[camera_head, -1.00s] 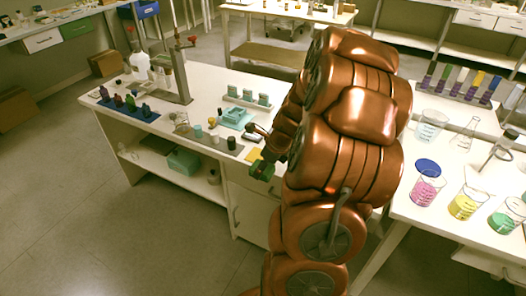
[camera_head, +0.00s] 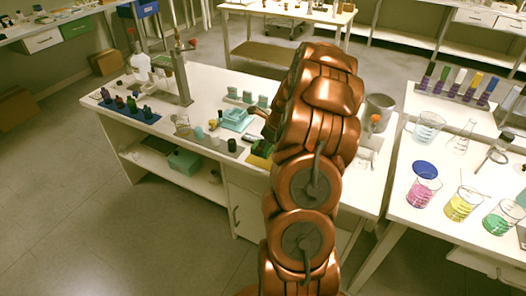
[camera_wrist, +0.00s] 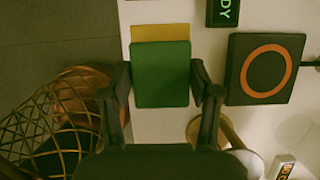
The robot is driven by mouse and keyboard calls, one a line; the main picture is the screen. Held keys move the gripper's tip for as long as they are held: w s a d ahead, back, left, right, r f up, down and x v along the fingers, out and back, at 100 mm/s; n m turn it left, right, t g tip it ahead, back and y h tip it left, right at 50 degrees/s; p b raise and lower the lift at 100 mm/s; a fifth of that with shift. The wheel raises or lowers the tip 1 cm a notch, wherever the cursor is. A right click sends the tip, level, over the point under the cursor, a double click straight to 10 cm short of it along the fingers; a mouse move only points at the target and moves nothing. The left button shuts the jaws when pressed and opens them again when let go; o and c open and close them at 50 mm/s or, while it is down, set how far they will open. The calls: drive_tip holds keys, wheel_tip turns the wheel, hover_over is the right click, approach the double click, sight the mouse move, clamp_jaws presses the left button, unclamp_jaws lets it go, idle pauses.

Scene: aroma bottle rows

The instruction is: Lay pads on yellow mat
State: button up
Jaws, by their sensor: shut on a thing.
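My gripper (camera_wrist: 160,92) is shut on a green pad (camera_wrist: 160,75), with one finger at each side edge. The yellow mat (camera_wrist: 160,32) lies on the white bench; a strip of it shows beyond the pad's far edge in the wrist view, and the pad hides the rest. I cannot tell whether the pad touches the mat or hangs above it. In the head view a yellow piece of the mat (camera_head: 258,162) shows at the bench's front edge, and my arm hides much of the gripper area.
A black square with an orange ring (camera_wrist: 265,68) lies right of the pad, near a dark label (camera_wrist: 222,12). A wire mesh basket (camera_wrist: 45,120) shows lower left in the wrist view. A grey metal pot (camera_head: 379,108) stands right of my arm. Bottles and jars stand left on the bench.

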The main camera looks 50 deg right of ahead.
sight(263, 152)
drive_tip(key=shift+f+p, duration=0.5)
drive_tip(key=shift+f, duration=1.2)
drive_tip(key=shift+f, duration=0.1)
drive_tip(key=o, duration=1)
